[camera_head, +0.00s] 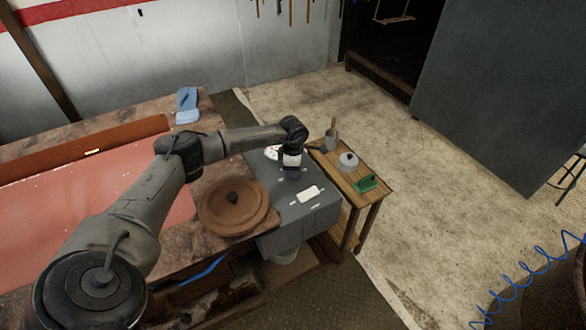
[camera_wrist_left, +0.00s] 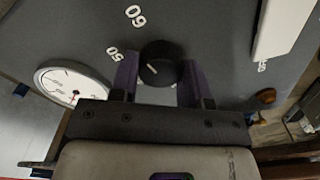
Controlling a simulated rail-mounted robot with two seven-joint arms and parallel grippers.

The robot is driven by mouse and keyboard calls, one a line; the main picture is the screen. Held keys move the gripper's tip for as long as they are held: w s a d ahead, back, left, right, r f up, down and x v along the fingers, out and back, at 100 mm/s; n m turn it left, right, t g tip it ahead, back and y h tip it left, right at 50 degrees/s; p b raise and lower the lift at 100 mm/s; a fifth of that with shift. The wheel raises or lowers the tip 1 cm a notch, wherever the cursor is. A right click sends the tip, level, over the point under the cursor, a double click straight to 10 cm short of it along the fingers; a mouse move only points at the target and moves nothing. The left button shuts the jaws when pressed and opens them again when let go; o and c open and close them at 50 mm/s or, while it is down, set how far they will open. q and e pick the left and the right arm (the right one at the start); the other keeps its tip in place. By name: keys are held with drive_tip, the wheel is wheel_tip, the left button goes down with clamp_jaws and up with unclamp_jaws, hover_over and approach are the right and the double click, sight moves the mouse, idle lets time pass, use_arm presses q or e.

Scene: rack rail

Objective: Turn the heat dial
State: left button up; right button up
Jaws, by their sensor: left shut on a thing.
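The heat dial (camera_wrist_left: 158,62) is a round black knob with a white pointer line, seen in the left wrist view. It stands on the top of a grey box (camera_head: 326,215), with white numbers such as 50 and 60 beside it. My left gripper (camera_head: 292,174) points down at the box top. In the left wrist view its two purple fingers (camera_wrist_left: 157,80) are on either side of the dial, shut on it. In the head view the gripper hides the dial. My right gripper is in neither view.
A white gauge (camera_wrist_left: 76,86) and a white block (camera_head: 310,194) are on the box top near the dial. A round brown lid (camera_head: 235,210) lies left of the box. A small wooden table (camera_head: 342,172) with a pot and a green item stands to the right.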

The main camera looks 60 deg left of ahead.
use_arm(q)
drive_tip(key=shift+m, duration=1)
drive_tip(key=o, duration=0.9)
drive_tip(key=shift+r, duration=0.3)
wheel_tip(320, 180, up, 13)
drive_tip(key=shift+r+p, duration=0.15)
drive_tip(key=shift+p, duration=0.9)
